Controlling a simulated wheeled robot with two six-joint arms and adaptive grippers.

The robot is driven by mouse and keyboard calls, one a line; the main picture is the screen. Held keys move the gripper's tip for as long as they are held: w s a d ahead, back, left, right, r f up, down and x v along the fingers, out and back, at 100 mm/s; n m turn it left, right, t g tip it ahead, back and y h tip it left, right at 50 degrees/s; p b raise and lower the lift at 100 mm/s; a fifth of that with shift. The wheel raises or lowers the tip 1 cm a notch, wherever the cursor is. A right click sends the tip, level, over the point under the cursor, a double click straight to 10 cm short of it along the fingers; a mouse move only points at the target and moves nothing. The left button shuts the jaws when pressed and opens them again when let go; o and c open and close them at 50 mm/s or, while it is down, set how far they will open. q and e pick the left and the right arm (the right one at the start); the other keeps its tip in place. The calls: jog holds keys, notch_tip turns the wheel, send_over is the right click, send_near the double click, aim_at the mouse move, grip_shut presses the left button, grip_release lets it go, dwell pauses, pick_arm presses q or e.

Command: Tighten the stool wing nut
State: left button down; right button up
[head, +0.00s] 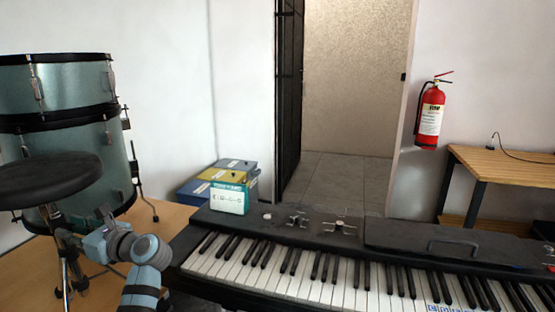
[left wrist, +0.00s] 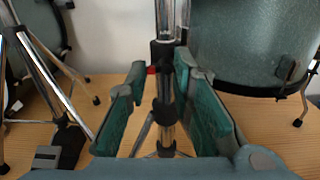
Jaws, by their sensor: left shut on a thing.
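The stool's round black seat (head: 48,180) is at the left of the head view, in front of the drums. Its chrome post (left wrist: 164,104) stands upright in the left wrist view, with a black collar (left wrist: 162,52). A small red part, apparently the wing nut (left wrist: 151,70), shows at the collar's left side; most of it is hidden. My left gripper (head: 82,226) is below the seat at the post. In the left wrist view its green-padded fingers (left wrist: 160,68) are either side of the collar, shut on the nut. My right gripper is not in view.
Blue-green drums (head: 75,95) stand close behind the stool. A keyboard (head: 330,265) fills the lower right. Several boxes (head: 229,197) sit behind it. A fire extinguisher (head: 430,115) hangs by the doorway, near a wooden table (head: 505,163). Stand legs (left wrist: 50,75) are left of the post.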

pick_arm(q)
jog(key=shift+w+d+r, duration=0.1)
jog(key=shift+w+r, duration=0.05)
jog(key=shift+r, duration=0.05)
jog(key=shift+r+m+p, duration=0.1)
jog(key=shift+m+p, duration=0.2)
jog(key=shift+p, duration=0.15)
jog(key=m+p, duration=0.1)
jog(key=p, duration=0.1)
jog(key=m+p, duration=0.2)
jog(key=shift+r, duration=0.25)
jog(key=shift+f+m+p, duration=0.1)
jog(key=shift+m+p, duration=0.5)
jog(key=shift+p, duration=0.05)
jog(key=c, duration=1.7)
grip_release()
jog(key=shift+w+f, duration=0.1)
jog(key=o, duration=0.7)
jog(key=shift+w+d+f, duration=0.1)
jog(key=shift+w+f, duration=0.05)
jog(key=shift+w, duration=0.1)
jog(key=shift+c, duration=0.2)
jog(key=shift+f, duration=0.1)
jog(key=shift+s, duration=0.15)
